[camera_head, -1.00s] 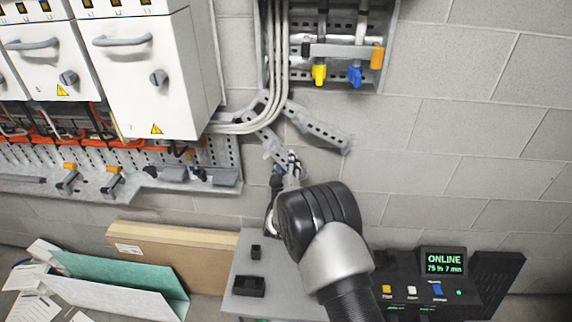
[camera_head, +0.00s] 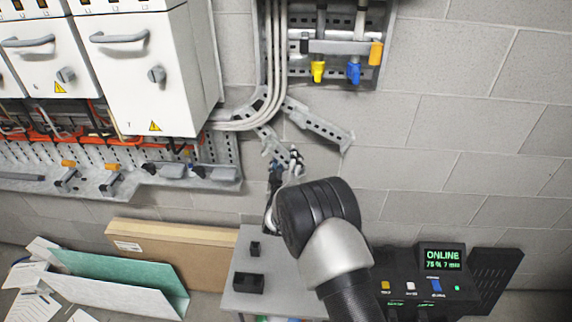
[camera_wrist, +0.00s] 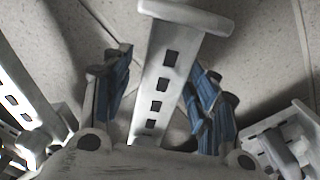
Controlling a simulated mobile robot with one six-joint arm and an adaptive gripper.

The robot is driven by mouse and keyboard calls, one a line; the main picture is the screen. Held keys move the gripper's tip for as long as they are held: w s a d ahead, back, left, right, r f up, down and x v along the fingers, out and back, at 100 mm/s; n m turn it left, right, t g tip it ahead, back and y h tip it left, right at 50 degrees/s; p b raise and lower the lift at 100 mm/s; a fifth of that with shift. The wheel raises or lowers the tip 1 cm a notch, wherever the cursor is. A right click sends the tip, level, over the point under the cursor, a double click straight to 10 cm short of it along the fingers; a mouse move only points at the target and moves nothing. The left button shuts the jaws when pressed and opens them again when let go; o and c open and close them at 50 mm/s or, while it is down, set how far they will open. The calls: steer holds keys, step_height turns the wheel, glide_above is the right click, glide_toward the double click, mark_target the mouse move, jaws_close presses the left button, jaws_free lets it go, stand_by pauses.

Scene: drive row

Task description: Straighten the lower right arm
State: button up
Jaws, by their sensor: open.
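A grey slotted metal bracket hangs below the bundled pipes. Its lower right arm (camera_head: 322,127) slants down to the right. A shorter lower arm (camera_head: 267,138) points down toward my gripper (camera_head: 284,160). In the wrist view, my gripper (camera_wrist: 166,75) is open, with blue-padded fingers on both sides of a slotted metal arm (camera_wrist: 160,82) with a flat end plate. Gaps show beside the arm, wider on the left, so the fingers do not look closed on it. I cannot tell for sure which bracket arm this is.
A white cabinet (camera_head: 150,75) and a perforated rail (camera_head: 215,155) are at the left. Yellow (camera_head: 318,72) and blue (camera_head: 354,73) valves sit above. A grey table (camera_head: 245,300) and an ONLINE console (camera_head: 430,285) are below. Bare wall lies to the right.

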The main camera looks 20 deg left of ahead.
steer(key=v, duration=1.2)
